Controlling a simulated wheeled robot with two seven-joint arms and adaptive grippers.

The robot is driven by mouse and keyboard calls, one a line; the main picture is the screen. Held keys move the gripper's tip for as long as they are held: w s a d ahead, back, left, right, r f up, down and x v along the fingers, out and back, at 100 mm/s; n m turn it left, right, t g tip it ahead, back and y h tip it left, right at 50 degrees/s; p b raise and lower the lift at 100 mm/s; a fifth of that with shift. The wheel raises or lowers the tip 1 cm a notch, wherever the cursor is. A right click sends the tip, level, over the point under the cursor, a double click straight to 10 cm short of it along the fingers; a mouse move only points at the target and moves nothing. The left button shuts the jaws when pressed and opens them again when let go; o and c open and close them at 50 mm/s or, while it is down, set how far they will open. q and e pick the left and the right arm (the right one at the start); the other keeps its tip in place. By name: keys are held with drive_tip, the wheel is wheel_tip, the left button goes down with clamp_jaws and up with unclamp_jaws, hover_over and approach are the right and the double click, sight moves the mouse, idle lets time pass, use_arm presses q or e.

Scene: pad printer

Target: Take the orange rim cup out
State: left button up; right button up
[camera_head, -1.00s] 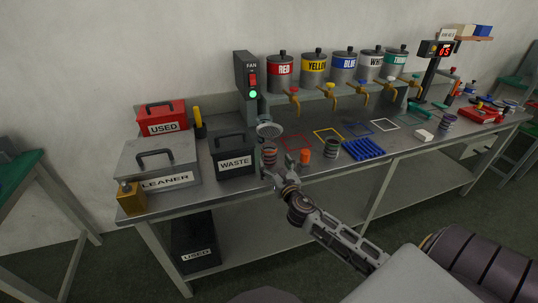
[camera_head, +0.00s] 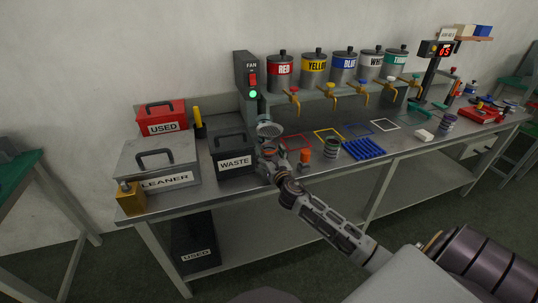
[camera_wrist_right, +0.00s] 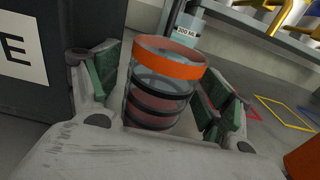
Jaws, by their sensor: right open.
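The orange rim cup (camera_wrist_right: 168,62) stands upright in the right wrist view, clear-walled with dark bands and reddish contents. My right gripper (camera_wrist_right: 160,98) is open, with one green-padded finger on each side of the cup. I see a small space at the left finger; contact at the right finger is unclear. In the head view my right gripper (camera_head: 268,164) is at the bench's front, right of the waste bin (camera_head: 235,160), and mostly hides the cup. My left gripper is not in view.
The black waste bin's wall (camera_wrist_right: 60,50) is close on the left. A round nozzle (camera_head: 269,130) is just behind the gripper. An orange piece (camera_head: 304,155), another banded cup (camera_head: 331,148) and a blue rack (camera_head: 364,149) lie to the right. Paint cans stand behind.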

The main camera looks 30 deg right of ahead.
sight(267, 154)
drive_tip(key=shift+w, duration=0.1)
drive_tip(key=shift+c, duration=0.6)
drive_tip(key=c, duration=1)
drive_tip(key=shift+c, duration=0.3)
drive_tip(key=shift+r+p, duration=0.9)
drive_tip(key=shift+p, duration=0.1)
drive_tip(key=shift+s+a+p, duration=0.15)
drive_tip(key=shift+s+a, duration=0.35)
drive_tip(key=shift+s, duration=0.3)
drive_tip(key=shift+s+a+p, duration=0.2)
drive_tip(key=shift+s+a, duration=0.25)
drive_tip(key=shift+s, duration=0.35)
drive_tip(key=shift+s+a+p, duration=0.15)
drive_tip(key=shift+s+a, duration=0.35)
drive_tip(key=shift+s, duration=0.3)
drive_tip(key=shift+s+a, duration=0.45)
drive_tip(key=shift+s, duration=0.3)
drive_tip(key=shift+s+a, duration=0.5)
drive_tip(key=shift+s, duration=0.3)
drive_tip(key=shift+s+a, duration=0.45)
drive_tip(key=shift+s, duration=0.3)
drive_tip(key=shift+p, duration=0.3)
